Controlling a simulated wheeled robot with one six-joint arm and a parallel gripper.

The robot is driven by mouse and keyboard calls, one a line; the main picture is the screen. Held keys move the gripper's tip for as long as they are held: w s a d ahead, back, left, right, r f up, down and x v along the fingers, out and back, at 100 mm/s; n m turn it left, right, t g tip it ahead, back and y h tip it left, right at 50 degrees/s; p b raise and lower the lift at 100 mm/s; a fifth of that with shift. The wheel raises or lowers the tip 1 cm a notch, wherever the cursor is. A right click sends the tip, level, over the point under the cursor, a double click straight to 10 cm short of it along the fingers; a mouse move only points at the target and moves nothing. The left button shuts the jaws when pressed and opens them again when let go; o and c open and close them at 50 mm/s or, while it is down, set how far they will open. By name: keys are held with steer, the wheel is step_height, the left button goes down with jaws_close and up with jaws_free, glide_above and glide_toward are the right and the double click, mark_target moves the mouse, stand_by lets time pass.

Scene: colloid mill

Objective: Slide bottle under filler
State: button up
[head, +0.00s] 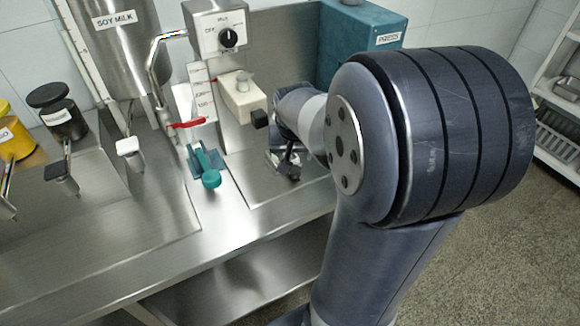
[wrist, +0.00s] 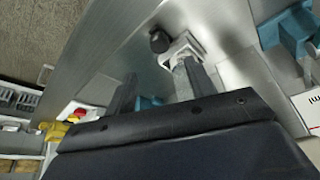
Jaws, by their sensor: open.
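I cannot clearly make out a bottle in either view. My gripper (head: 287,165) is low over the bench, right of the block, and partly hidden by my arm. In the wrist view my gripper (wrist: 160,72) has its fingers apart, with a white fitting (wrist: 182,50) near the right fingertip.
A teal box (head: 362,38) stands behind my arm. The SOY MILK tank (head: 115,40) and black (head: 62,118) and yellow (head: 18,140) containers are left. The bench's front left is clear.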

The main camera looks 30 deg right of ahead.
mark_target(295, 169)
steer(key=x, duration=0.9)
steer(key=shift+w+f, duration=0.1)
steer(key=shift+f, duration=0.3)
steer(key=shift+c, duration=0.2)
jaws_close()
